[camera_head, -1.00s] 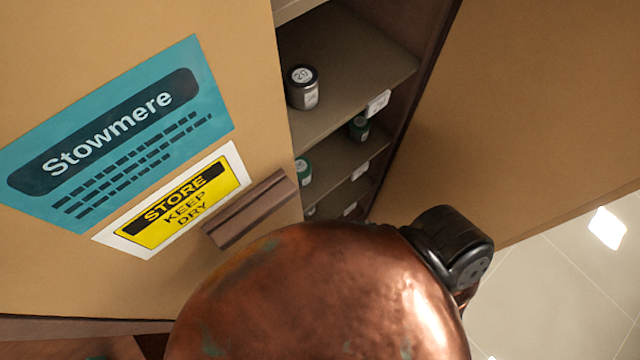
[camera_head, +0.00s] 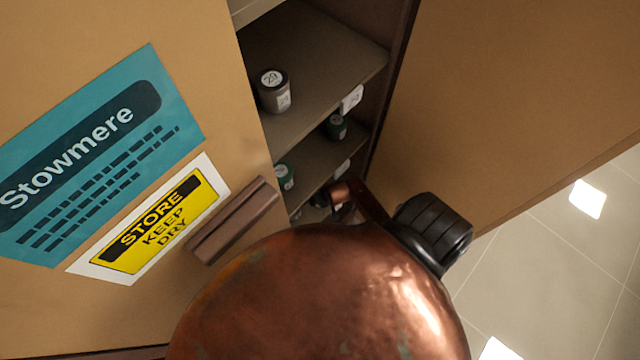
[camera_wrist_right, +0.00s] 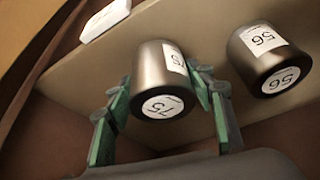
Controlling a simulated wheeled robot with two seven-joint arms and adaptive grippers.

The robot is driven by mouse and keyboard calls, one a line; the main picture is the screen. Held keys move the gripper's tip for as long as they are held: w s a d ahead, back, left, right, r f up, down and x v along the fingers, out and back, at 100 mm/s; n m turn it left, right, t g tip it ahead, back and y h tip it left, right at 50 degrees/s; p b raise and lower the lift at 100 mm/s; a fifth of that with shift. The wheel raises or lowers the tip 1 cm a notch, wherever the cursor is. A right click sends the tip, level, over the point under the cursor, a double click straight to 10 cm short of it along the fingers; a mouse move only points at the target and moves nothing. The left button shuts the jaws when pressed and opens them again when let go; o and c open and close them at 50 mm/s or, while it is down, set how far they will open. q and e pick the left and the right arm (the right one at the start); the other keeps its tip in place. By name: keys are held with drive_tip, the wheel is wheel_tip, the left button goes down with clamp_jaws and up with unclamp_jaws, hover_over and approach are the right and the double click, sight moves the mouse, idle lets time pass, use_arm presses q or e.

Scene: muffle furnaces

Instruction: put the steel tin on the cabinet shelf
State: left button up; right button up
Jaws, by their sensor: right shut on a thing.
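In the right wrist view, a steel tin (camera_wrist_right: 150,60) with white labels reading 75 sits between the green fingers of my right gripper (camera_wrist_right: 163,95), which is shut on it. A second steel tin (camera_wrist_right: 268,58), labelled 56, stands close to the right of it. Both tins are seen against a tan shelf surface (camera_wrist_right: 205,25); I cannot tell whether the held tin touches it. In the head view, the cabinet shelf (camera_head: 325,60) carries a grey tin (camera_head: 273,92) with a white top label. My right gripper is hidden there behind my copper arm. My left gripper is out of view.
The left cabinet door (camera_head: 225,70) has signs and a brown handle (camera_head: 233,220). The other door (camera_head: 480,100) stands open at the right. Tiled floor (camera_head: 560,270) shows beyond.

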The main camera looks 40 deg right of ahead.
drive_tip(key=shift+w+f, duration=0.2)
drive_tip(key=shift+f, duration=0.1)
drive_tip(key=shift+f, duration=0.15)
drive_tip(key=o, duration=1.3)
drive_tip(key=shift+p+v, duration=2.05)
drive_tip(key=shift+v, duration=4.05)
drive_tip(key=shift+w, duration=0.1)
